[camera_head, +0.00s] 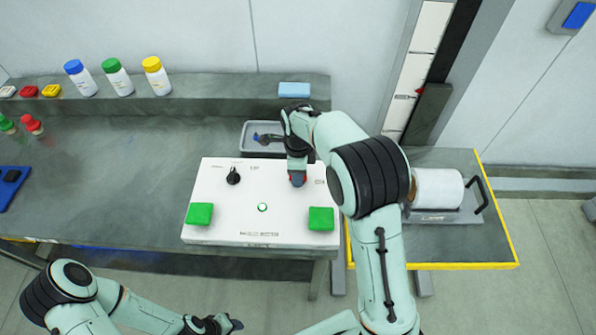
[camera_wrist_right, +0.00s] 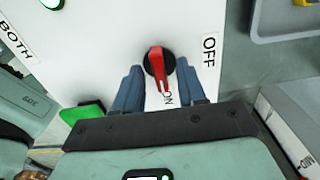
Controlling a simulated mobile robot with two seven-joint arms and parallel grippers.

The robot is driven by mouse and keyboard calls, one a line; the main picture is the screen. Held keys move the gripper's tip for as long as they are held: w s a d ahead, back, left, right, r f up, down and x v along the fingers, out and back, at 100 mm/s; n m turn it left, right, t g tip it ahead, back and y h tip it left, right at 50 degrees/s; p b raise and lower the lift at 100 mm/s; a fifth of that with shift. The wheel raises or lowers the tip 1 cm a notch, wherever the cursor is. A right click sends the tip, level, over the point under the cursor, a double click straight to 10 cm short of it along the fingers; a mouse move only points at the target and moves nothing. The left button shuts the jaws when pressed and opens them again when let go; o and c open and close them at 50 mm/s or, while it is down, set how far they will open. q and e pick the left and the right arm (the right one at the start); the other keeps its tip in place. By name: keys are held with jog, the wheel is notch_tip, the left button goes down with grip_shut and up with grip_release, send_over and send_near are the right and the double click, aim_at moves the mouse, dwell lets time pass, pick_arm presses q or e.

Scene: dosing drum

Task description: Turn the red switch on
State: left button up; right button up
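The red switch (camera_wrist_right: 157,66) is a red handle on a round black base on the white panel (camera_head: 225,222). In the right wrist view its handle points down toward the ON label (camera_wrist_right: 168,98); the OFF label (camera_wrist_right: 209,52) is to its right. My right gripper (camera_wrist_right: 159,80) is open, with one blue-grey finger on each side of the switch and a gap to the handle. In the head view the right gripper (camera_head: 297,178) is over the panel's upper right and mostly hides the switch. My left gripper (camera_head: 222,325) is low, in front of the panel; its opening is unclear.
The panel also has a black knob (camera_head: 233,176), two green buttons (camera_head: 199,214) (camera_head: 321,219) and a small green ring (camera_head: 262,207). A grey tray (camera_head: 249,146) lies behind it. Capped bottles (camera_head: 117,77) stand on the shelf. A white cylinder (camera_head: 438,188) is on the right table.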

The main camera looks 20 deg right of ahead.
pick_arm(q)
jog(key=shift+w+r+p, duration=0.6)
jog(key=shift+w+r, duration=0.2)
jog(key=shift+w, duration=0.2)
pick_arm(e)
notch_tip(320, 180, up, 14)
jog(key=shift+f, duration=0.25)
pick_arm(q)
jog(key=shift+s, duration=0.1)
pick_arm(e)
jog(key=shift+f, duration=0.1)
